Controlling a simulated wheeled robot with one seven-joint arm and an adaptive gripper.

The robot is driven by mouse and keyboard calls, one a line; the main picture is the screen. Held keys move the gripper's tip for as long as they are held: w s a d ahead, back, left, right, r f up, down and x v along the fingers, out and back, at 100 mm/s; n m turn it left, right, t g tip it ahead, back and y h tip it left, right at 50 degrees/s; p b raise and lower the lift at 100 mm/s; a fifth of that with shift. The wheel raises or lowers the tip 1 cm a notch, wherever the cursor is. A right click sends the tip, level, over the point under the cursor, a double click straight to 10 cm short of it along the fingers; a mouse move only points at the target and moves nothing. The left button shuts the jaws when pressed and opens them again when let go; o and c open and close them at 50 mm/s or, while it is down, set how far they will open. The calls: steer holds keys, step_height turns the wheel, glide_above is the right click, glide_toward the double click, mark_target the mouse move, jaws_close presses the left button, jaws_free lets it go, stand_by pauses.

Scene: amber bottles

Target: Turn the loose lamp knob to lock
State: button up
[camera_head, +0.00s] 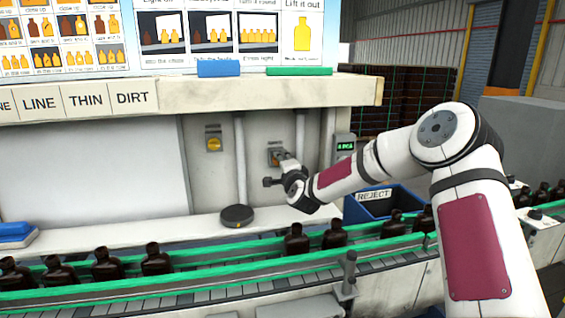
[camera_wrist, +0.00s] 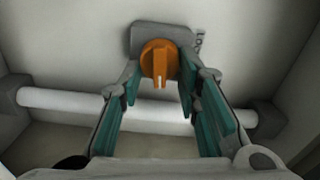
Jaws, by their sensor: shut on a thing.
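In the wrist view an orange knob (camera_wrist: 158,52) sits on a grey plate (camera_wrist: 143,34) on the pale wall. Its raised grip stands upright in the picture, with a white mark at the lower end. Partial lettering shows at the plate's right side. My gripper (camera_wrist: 160,86) has its teal-padded fingers on either side of the knob and is shut on it. In the head view my gripper (camera_head: 281,162) reaches the right-hand wall plate (camera_head: 272,147) and hides most of its knob. A second, yellow-orange knob (camera_head: 213,144) is on the wall to the left, untouched.
A white bar (camera_wrist: 60,100) crosses below the knob. White vertical posts (camera_head: 240,160) stand beside the niche, with a dark round disc (camera_head: 237,215) on the ledge below. The conveyor (camera_head: 200,285) carries dark bottles in front. A blue reject bin (camera_head: 380,203) is at right.

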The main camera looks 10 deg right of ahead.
steer(key=shift+f+m, duration=0.1)
steer(key=shift+m, duration=0.5)
steer(key=o, duration=1.1)
steer(key=shift+c, duration=0.2)
steer(key=s, duration=1.2)
